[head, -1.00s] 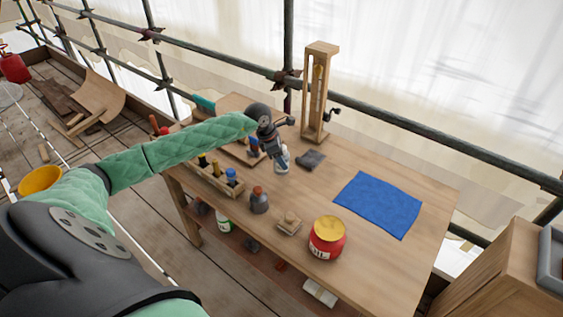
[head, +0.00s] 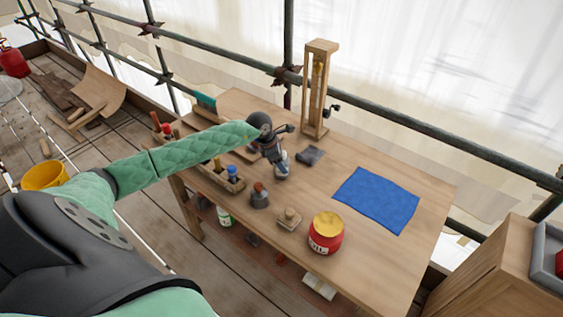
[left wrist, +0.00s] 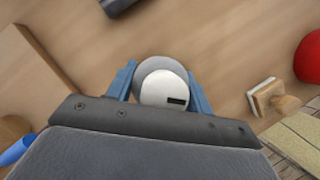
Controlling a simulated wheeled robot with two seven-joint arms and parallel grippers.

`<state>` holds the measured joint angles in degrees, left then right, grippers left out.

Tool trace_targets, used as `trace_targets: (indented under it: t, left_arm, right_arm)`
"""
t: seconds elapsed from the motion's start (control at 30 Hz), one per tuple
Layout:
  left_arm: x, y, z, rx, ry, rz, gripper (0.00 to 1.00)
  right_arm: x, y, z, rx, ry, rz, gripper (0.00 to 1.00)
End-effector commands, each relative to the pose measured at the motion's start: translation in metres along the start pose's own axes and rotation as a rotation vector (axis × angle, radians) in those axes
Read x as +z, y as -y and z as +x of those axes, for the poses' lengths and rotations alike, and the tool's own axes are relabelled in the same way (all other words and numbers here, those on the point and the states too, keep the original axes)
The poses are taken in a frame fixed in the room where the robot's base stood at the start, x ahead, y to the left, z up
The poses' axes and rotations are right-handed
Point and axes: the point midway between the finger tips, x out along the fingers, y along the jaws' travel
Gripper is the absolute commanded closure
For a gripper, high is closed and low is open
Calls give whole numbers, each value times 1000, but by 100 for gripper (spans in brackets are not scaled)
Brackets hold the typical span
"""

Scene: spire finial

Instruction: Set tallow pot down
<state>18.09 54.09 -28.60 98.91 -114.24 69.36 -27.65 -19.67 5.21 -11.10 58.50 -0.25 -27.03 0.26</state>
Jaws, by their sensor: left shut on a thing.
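My left gripper (head: 279,160) is shut on a small pot (head: 281,171) with a pale, whitish look, over the middle-left of the workbench (head: 350,165). In the left wrist view the pot (left wrist: 163,88) shows from above as a white round top with a dark slot and a grey rim behind it. The two blue fingers lie on either side of it. The pot looks upright and at or just above the bench top; I cannot tell whether it touches. My right gripper is not in view.
A dark block (head: 309,155) lies just right of the pot. A blue cloth (head: 376,200) lies to the right. A tall wooden frame (head: 318,95) stands behind.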

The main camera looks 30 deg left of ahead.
Motion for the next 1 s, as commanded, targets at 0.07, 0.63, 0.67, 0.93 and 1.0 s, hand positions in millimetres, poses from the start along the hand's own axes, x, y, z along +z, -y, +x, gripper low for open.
trace_targets:
  t: [0.07, 0.63, 0.67, 0.93, 1.0]
  left_arm:
    - [0, 0, 1, 0, 0, 0, 75]
    - [1, 0, -2, 0, 0, 0, 27]
    - [0, 0, -2, 0, 0, 0, 27]
    - [-1, 0, -30, 2, 0, 1, 27]
    - [-1, -1, -40, 3, -1, 1, 27]
  right_arm:
    - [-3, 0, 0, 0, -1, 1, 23]
    - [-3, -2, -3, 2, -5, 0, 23]
    - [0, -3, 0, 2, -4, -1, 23]
    - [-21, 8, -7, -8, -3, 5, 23]
    - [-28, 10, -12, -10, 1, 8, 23]
